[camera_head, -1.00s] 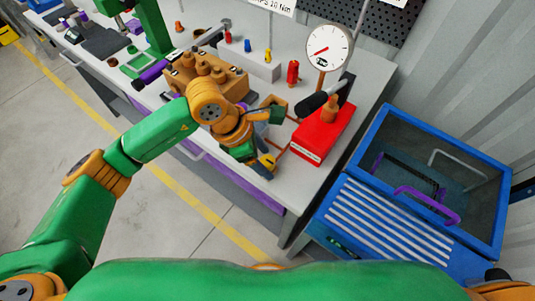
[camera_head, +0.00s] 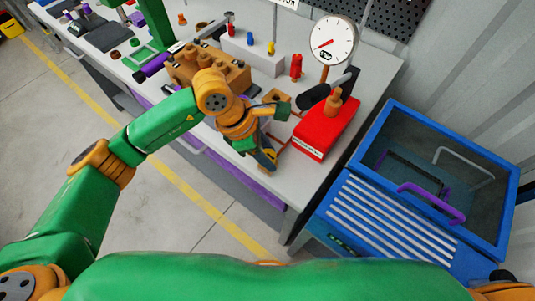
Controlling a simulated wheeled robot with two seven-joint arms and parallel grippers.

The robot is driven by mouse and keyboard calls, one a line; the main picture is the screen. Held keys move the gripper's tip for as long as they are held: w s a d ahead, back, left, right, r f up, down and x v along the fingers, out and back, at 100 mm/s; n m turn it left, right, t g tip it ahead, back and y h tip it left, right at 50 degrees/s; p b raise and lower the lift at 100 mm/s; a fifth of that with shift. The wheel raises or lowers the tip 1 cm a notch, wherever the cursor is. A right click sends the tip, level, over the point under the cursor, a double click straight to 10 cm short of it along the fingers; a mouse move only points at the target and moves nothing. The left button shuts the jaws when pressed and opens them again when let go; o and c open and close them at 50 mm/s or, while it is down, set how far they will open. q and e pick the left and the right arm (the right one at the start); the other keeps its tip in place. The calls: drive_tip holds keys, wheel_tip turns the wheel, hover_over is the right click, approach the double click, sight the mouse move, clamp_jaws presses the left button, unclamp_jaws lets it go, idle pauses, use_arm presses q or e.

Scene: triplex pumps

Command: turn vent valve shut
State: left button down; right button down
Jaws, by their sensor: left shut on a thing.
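My left gripper (camera_head: 268,158) points down at the front edge of the bench. It is shut on a small yellow part, which I take for the vent valve handle (camera_head: 270,154); the fingers and wrist hide most of it. Thin copper pipe runs beside it toward the red test pump (camera_head: 322,134). The round white pressure gauge (camera_head: 331,41) with a red needle stands behind that pump. The brown pump block (camera_head: 205,71) sits to the left, behind my left wrist. My right gripper is not in view.
A blue bin with a clear lid and purple handle (camera_head: 431,203) stands right of the bench. A red bottle-shaped part (camera_head: 296,66) and a grey block with coloured pegs (camera_head: 252,53) stand farther back. The bench's front right corner (camera_head: 300,185) is clear.

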use_arm(q)
drive_tip(key=m+b, duration=0.1)
drive_tip(key=b, duration=0.1)
drive_tip(key=m+g+b, duration=0.1)
drive_tip(key=m+b, duration=0.1)
drive_tip(key=m+g+b, duration=0.1)
drive_tip(key=m+b, duration=0.1)
drive_tip(key=shift+f, duration=0.3)
drive_tip(key=m+g+b, duration=0.1)
drive_tip(key=m, duration=0.1)
drive_tip(key=shift+r+m+y, duration=0.15)
drive_tip(key=shift+m+y, duration=0.25)
drive_tip(key=shift+m+g+b, duration=0.3)
drive_tip(key=shift+m+b, duration=0.1)
drive_tip(key=shift+m, duration=0.4)
drive_tip(key=shift+r+m+y, duration=0.1)
drive_tip(key=shift+m+y, duration=0.4)
drive_tip(key=shift+m, duration=0.4)
drive_tip(key=m+g+y, duration=0.1)
drive_tip(key=m, duration=0.2)
drive_tip(key=shift+p, duration=0.35)
drive_tip(key=shift+m+y+p, duration=0.35)
drive_tip(key=shift+m+y, duration=0.15)
drive_tip(key=shift+m, duration=0.8)
drive_tip(key=shift+c, duration=2.3)
unclamp_jaws()
